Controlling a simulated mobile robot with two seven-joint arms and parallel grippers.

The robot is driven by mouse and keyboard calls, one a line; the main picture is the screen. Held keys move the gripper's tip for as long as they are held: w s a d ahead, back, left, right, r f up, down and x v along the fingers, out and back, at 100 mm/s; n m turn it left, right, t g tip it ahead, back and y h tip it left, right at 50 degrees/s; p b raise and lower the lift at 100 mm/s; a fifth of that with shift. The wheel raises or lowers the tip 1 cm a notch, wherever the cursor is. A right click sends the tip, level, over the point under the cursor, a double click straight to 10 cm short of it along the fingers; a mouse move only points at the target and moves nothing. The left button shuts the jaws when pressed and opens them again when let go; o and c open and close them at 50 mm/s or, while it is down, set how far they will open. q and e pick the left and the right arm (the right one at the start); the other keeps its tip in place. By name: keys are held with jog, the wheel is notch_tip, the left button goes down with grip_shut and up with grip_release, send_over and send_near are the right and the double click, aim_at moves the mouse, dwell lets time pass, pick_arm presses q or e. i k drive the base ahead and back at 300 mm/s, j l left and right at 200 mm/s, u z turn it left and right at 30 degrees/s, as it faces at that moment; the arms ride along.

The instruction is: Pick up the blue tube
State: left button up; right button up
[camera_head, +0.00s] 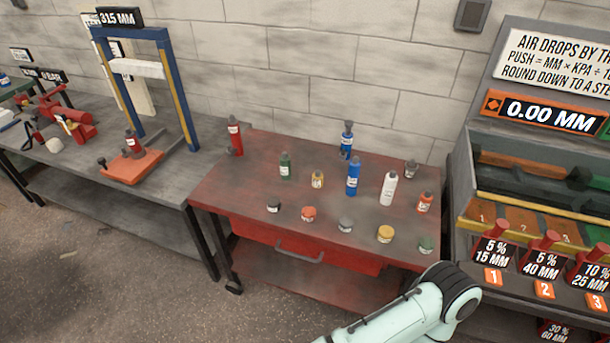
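Two blue containers stand upright on the red cart top. One blue tube (353,178) with a white label stands near the middle. Another blue container (346,143) with a dark, narrower top stands behind it near the back edge. I cannot tell for sure which one the task names. Both are free of any gripper. Neither of my grippers is in view. Only a pale arm link of mine with a dark joint shows at the bottom right, in front of the cart.
Around them on the red cart (230,190) stand a white bottle (389,187), a green bottle (285,166), a red bottle (235,137), an orange can (424,202) and several small jars. A grey bench with a blue press frame (185,95) is left; a slotted rack (560,150) is right.

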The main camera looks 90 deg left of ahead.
aim_at(355, 164)
jog(key=u, duration=1.8)
